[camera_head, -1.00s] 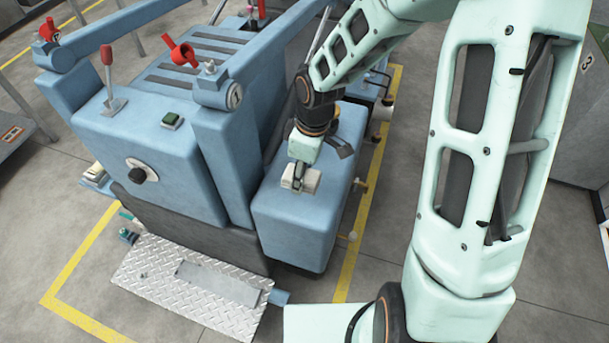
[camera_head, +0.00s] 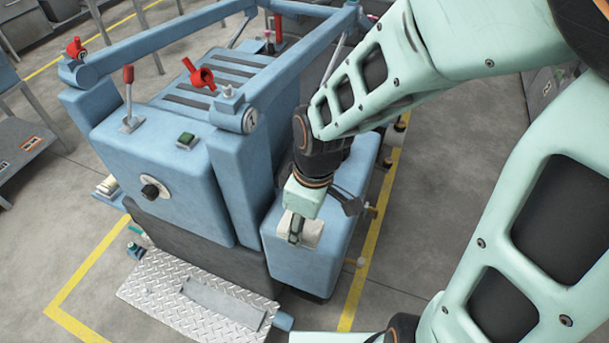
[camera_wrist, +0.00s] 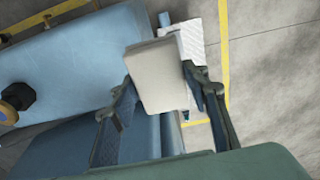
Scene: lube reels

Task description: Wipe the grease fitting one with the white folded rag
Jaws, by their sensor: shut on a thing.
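The white folded rag (camera_head: 312,233) is pinched in my gripper (camera_head: 297,228), which is shut on it. In the head view it appears over the front of the blue side box. In the wrist view the pale rag (camera_wrist: 160,78) sits between the two fingers of my gripper (camera_wrist: 160,84). A small metal fitting (camera_head: 228,92) stands on top of the near blue arm joint, whose round end plate (camera_head: 249,119) carries a mark like a 1. My gripper is to the right of that fitting and lower in the picture, apart from it.
The blue machine (camera_head: 170,165) has a lever (camera_head: 129,92), a green button (camera_head: 186,140) and a black knob (camera_head: 150,191). The blue side box (camera_head: 300,265) is under my gripper.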

